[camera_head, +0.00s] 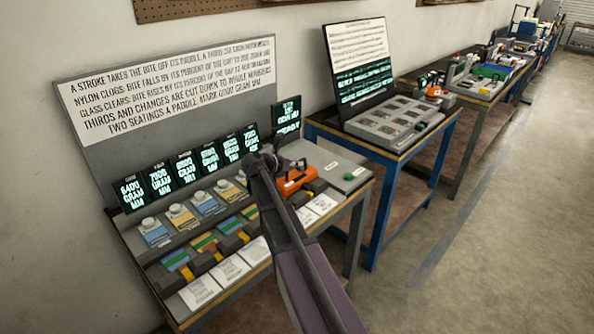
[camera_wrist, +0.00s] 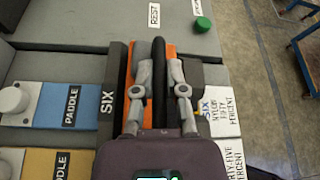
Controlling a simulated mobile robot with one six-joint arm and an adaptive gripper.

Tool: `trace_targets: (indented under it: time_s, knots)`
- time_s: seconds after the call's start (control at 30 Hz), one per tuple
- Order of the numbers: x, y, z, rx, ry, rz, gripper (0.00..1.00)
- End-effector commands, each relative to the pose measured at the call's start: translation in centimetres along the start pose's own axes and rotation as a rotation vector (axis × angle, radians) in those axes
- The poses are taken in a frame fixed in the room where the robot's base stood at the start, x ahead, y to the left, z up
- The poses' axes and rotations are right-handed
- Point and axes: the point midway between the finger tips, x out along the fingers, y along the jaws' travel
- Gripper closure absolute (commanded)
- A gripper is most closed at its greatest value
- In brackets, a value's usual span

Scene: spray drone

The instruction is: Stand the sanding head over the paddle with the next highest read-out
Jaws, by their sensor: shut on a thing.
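The sanding head (camera_head: 297,182) is an orange body with a black bar; in the wrist view its orange side (camera_wrist: 169,48) shows around the bar. My gripper (camera_wrist: 159,75) is shut on the black bar; in the head view my gripper (camera_head: 270,163) is at the right end of the paddle row. A dark block (camera_wrist: 113,75) marked SIX stands just left of the head. Paddles include a blue one (camera_wrist: 45,103) and a yellow one (camera_wrist: 42,165). A row of read-outs stands behind; the leftmost (camera_head: 132,193) seems to say 6400, its neighbour (camera_head: 159,179) perhaps 7900. Contact below the head is hidden.
A grey slab (camera_wrist: 110,20) marked REST lies beyond the head, with a green button (camera_wrist: 202,24). White cards (camera_head: 200,291) line the bench front. A rules board (camera_head: 165,85) and a separate read-out (camera_head: 287,115) stand behind. Further benches (camera_head: 385,140) extend right; the floor is clear.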

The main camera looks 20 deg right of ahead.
Motion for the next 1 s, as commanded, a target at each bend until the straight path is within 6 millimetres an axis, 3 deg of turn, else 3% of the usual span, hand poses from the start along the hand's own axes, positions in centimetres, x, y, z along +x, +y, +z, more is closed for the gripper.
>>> trace_targets:
  time_s: [0.63,0.67,0.77,1.0]
  knots:
    - [0.48,0.2,-1.01,0.0,-0.002,-0.001,1.0]
    - [0.46,0.2,-0.98,0.0,0.0,-0.001,0.78]
    - [0.44,0.18,-0.94,0.0,0.0,-0.001,0.49]
    - [0.45,0.19,-0.94,0.0,0.0,-0.001,0.49]
